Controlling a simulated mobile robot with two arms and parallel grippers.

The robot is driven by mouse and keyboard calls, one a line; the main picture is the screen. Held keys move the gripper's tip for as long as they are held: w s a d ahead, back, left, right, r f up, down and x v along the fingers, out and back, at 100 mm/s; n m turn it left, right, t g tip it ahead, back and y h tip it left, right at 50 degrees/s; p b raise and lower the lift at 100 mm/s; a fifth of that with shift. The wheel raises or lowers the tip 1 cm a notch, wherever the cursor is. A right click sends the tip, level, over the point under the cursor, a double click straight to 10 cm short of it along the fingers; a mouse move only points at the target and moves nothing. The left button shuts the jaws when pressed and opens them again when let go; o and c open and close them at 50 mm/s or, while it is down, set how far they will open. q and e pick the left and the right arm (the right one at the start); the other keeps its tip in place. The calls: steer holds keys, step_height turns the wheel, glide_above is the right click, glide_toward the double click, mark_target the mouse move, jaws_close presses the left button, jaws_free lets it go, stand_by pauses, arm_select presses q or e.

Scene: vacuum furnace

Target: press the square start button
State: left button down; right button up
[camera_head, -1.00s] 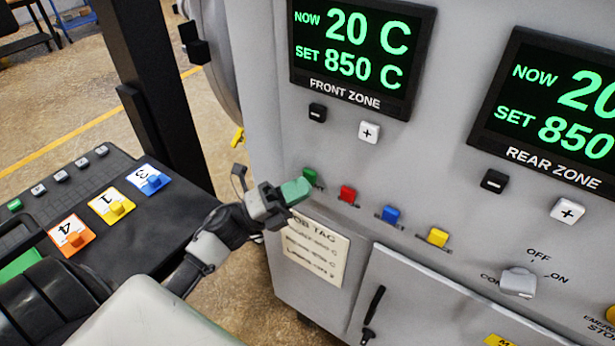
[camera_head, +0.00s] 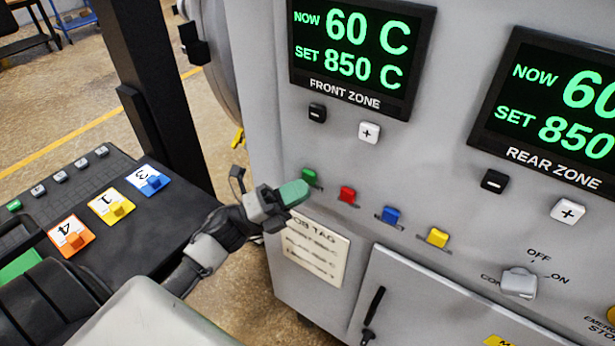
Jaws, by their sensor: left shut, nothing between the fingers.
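I see no readable label naming a start button. My left gripper (camera_head: 294,193) is shut and empty, its green-tinted fingertips just below and left of the green button. I cannot tell whether they touch it. The front zone display (camera_head: 350,50) reads NOW 60 C, SET 850 C. The rear zone display (camera_head: 555,110) is cut off at the right edge. My right gripper is not in view.
Black minus and white plus (camera_head: 369,131) buttons sit under each display. A paper job tag (camera_head: 312,250) is below the gripper. A grey rotary switch (camera_head: 518,282) is at lower right. A dark tray (camera_head: 150,222) with coloured numbered tags is at left.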

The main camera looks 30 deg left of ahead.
arm_select(q)
steer(key=shift+s, duration=0.4)
steer(key=shift+s+a, duration=0.15)
steer(key=shift+s, duration=1.1)
steer(key=shift+s+a, duration=0.1)
steer(key=shift+s, duration=1.15)
steer(key=shift+w, duration=0.1)
